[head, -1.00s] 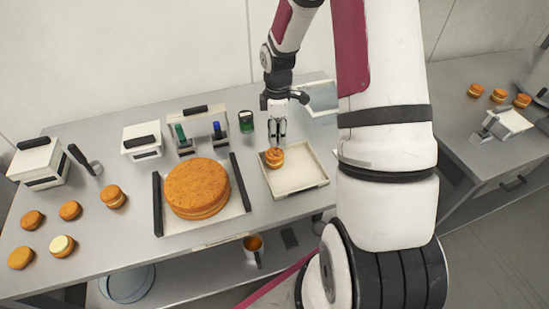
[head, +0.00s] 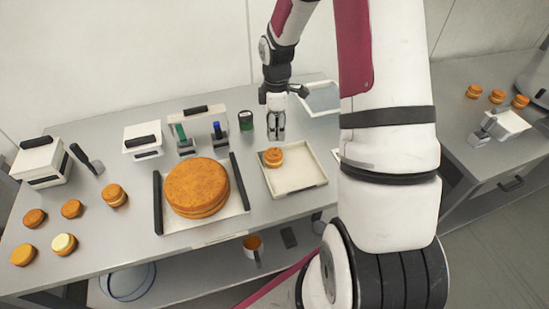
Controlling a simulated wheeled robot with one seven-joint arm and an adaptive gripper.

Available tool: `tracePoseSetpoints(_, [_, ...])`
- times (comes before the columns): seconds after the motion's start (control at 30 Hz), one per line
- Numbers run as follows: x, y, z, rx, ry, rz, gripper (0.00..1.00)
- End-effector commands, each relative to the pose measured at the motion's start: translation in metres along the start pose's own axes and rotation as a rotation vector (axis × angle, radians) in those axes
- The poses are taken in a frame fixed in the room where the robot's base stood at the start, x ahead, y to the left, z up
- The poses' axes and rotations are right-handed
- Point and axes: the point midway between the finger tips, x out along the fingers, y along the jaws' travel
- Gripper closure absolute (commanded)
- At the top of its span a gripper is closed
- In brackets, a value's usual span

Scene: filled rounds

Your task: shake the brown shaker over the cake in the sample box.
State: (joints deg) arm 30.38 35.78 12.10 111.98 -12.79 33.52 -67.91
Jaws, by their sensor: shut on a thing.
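A small round orange cake (head: 273,157) sits in the upper left part of a pale, shallow open box (head: 295,186). My gripper (head: 276,138) points down, just beyond the cake and above the box's back edge, apart from the cake. Its fingers are close together on something small that I cannot make out. No brown shaker can be clearly picked out. A stand on the table holds a green shaker (head: 181,133) and a blue-topped one (head: 217,131).
A large round cake (head: 197,188) lies on a tray with dark side bars, left of the box. A dark green jar (head: 246,121) stands behind. A white lidded box (head: 143,140) and several small cakes are further left. My arm covers the table's right part.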

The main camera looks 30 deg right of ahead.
Motion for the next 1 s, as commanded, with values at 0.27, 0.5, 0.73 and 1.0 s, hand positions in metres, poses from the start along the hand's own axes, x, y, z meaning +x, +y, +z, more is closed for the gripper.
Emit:
tracePoseSetpoints(0.27, [-0.014,0.0,0.0,0.0,0.0,0.001,0.86])
tracePoseSetpoints(0.5, [-0.024,0.0,0.001,0.001,0.0,0.001,0.86])
tracePoseSetpoints(0.73, [-0.028,0.0,0.0,0.001,0.0,0.0,0.86])
tracePoseSetpoints(1.0, [-0.028,0.0,0.0,0.0,0.0,0.0,0.86])
